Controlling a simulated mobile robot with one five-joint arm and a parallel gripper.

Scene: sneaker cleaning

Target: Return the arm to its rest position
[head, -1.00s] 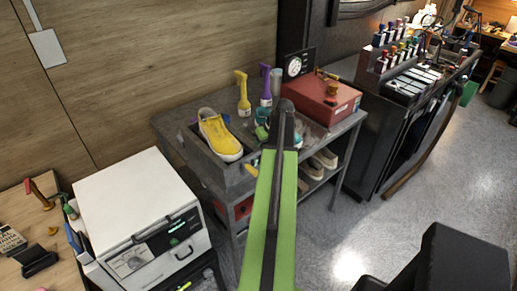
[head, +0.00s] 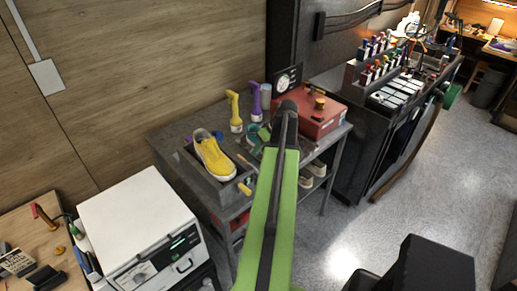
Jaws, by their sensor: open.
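My arm shows as a long green link (head: 268,215) rising from the bottom middle of the head view. Its dark joint (head: 287,110) stands in front of the grey workbench. I cannot make out my gripper; no fingers are visible. A yellow sneaker (head: 213,156) lies in a grey tray (head: 212,186) on the workbench (head: 172,134), left of the arm. A yellow spray bottle (head: 235,112) and a purple one (head: 255,103) stand behind. The arm link hides part of the bench top.
A red box (head: 322,124) sits at the bench's right end, with pale shoes (head: 316,170) on the shelf below. A white machine (head: 135,215) stands front left. A dark cabinet (head: 345,150) is right of the bench. The floor (head: 400,205) at right is open.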

